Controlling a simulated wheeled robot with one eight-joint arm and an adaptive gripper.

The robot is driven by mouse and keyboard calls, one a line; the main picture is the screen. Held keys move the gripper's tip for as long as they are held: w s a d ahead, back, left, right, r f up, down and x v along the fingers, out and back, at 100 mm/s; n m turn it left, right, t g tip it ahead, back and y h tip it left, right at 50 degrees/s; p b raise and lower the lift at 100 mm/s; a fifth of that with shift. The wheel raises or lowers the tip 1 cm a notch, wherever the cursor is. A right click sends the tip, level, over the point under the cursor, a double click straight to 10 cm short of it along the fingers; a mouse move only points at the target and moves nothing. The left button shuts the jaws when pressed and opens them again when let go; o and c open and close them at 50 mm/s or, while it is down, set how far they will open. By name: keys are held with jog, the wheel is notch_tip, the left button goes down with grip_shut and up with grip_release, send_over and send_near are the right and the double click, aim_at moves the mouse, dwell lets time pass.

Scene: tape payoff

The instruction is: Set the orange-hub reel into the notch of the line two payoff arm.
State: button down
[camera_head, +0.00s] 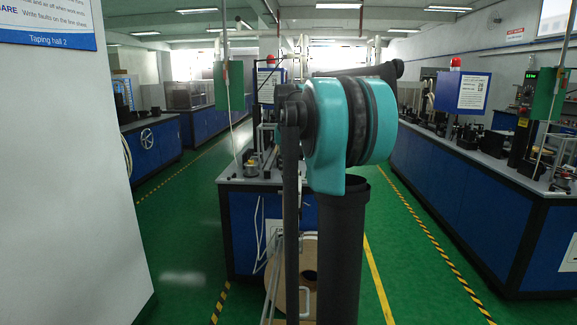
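My gripper is not in view; my teal and dark grey arm fills the middle of the picture. A tan reel-like disc (311,252) with a dark centre stands low at the near end of the middle machine line, largely hidden behind my arm. I cannot see an orange hub on it. Thin pale rods or tubes (272,277) stand beside it on the left. I cannot make out a notch, nor tell which line is line two.
The blue middle bench (240,235) stands ahead, with more blue benches on the left (153,150) and right (455,190). A white wall (65,180) blocks the near left. Green floor aisles (185,215) with striped tape run clear on both sides.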

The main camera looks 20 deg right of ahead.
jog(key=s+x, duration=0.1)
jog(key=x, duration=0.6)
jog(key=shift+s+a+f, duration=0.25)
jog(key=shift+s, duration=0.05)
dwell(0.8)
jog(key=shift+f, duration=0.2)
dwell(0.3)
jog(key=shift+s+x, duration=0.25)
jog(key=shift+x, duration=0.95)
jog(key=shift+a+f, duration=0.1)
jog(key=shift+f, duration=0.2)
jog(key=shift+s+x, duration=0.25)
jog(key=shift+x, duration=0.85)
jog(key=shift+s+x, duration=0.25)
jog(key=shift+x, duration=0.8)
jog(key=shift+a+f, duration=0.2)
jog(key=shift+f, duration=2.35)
